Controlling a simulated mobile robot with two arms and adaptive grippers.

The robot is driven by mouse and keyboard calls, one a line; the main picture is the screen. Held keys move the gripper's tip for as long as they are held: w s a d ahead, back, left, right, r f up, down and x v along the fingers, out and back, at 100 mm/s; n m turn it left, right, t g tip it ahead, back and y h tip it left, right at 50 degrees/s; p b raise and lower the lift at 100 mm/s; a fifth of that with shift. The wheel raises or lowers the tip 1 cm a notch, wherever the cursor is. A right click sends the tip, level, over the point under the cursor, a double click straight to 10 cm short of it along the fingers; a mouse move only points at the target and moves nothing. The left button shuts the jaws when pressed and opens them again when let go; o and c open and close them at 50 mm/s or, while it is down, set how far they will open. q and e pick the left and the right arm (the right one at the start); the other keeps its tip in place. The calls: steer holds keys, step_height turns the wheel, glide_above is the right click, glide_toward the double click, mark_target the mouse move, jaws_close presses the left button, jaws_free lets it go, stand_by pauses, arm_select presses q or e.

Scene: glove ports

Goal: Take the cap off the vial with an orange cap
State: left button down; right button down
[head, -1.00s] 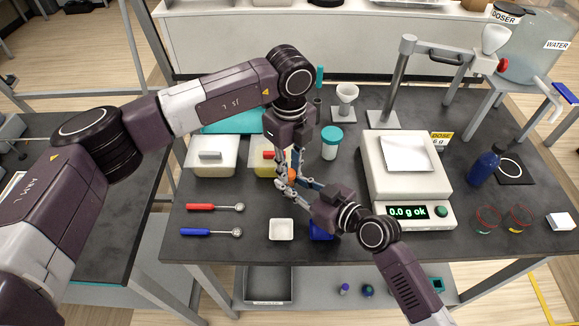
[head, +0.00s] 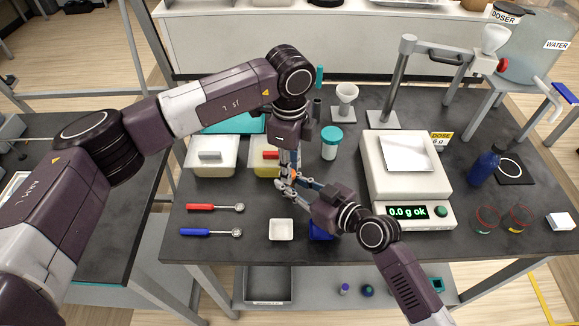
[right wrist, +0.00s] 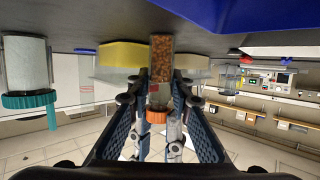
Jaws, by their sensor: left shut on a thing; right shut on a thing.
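The vial (right wrist: 160,62) holds brown granules and shows in the right wrist view, which looks upside down. Its orange cap (right wrist: 156,116) is on the vial's end. My right gripper (head: 288,186) is shut on the vial, its fingers on either side of it. My left gripper (head: 291,173) reaches down from above and is shut on the cap; its fingers also show beyond the cap in the right wrist view (right wrist: 158,138). In the head view the fingers of both grippers mostly hide the vial. I cannot tell whether the cap has loosened.
Two tubs, one white (head: 208,168) and one yellow (head: 262,170), stand left. Two spoons (head: 205,207) and a white weighing dish (head: 281,230) lie in front.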

arm_select(q)
steer(key=shift+r, duration=0.2)
steer(key=shift+r, duration=0.9)
steer(key=shift+r, duration=2)
arm_select(e)
steer(key=c, duration=1.7)
jaws_free()
steer(key=shift+o, duration=0.2)
steer(key=shift+v, duration=3.95)
